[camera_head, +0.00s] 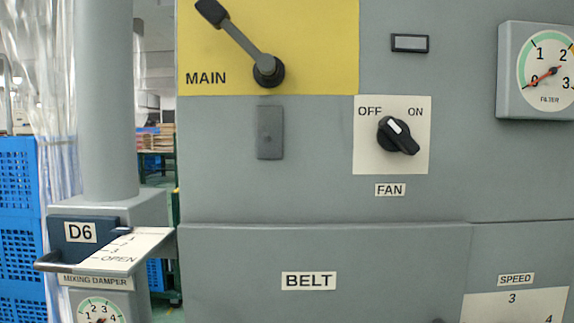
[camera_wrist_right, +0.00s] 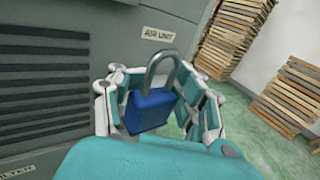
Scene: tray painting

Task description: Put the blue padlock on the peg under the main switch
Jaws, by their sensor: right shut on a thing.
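The main switch (camera_head: 267,68) is a dark lever on a yellow plate marked MAIN in the head view; its handle points up and left. Below it a narrow grey plate (camera_head: 270,132) is fixed to the panel; I cannot make out a peg on it at this size. The blue padlock (camera_wrist_right: 149,111) is in the right wrist view, its grey shackle upward. My right gripper (camera_wrist_right: 165,98) is shut on the padlock, with fingers on both sides of its body. Neither gripper is in the head view, and the left one is in no view.
The grey panel also bears a FAN knob (camera_head: 397,136) right of the plate and a FILTER gauge (camera_head: 547,72). A MIXING DAMPER handle (camera_head: 60,262) juts out at lower left. In the wrist view, a vented AIR UNIT cabinet (camera_wrist_right: 120,40) is behind the padlock, with wooden pallets (camera_wrist_right: 235,38) beyond.

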